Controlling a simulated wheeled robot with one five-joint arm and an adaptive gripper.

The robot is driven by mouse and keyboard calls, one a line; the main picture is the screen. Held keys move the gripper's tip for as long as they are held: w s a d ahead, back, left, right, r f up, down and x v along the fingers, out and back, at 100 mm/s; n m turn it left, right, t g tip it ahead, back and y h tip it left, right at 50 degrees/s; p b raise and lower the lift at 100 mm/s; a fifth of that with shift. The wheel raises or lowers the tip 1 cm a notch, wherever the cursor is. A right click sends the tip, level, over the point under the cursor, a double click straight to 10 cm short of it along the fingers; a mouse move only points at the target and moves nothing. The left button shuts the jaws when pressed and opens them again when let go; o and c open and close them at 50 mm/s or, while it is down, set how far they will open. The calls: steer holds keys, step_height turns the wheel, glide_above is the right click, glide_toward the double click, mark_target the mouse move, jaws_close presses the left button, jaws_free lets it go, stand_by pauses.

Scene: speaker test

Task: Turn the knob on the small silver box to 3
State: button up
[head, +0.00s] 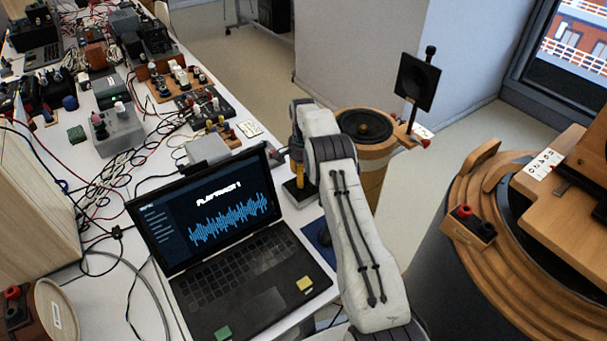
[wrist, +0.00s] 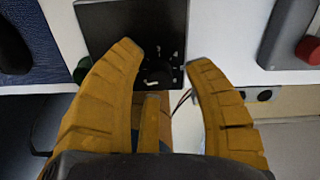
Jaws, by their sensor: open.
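A small dark grey-metal box (wrist: 115,22) is at the top middle of the wrist view, near the white table's edge. A black round knob (wrist: 158,72) is on its face with short white marks around it. I cannot read the marks or the knob's setting. My gripper (wrist: 165,58) is open, with its yellow fingers spread either side of the knob; I cannot tell whether any finger touches it. In the head view my gripper (head: 299,181) is mostly hidden behind my arm, over the box (head: 293,194) right of the laptop.
An open laptop (head: 245,270) showing a waveform stands left of my arm. A silver-grey box (head: 207,149) is behind it. Cables and electronics crowd the white table (head: 160,185). A round wooden speaker (head: 372,130) is just behind my arm; a larger one (head: 465,230) stands right.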

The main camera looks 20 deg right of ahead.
steer(key=shift+o, duration=0.2)
jaws_close()
stand_by(0.3)
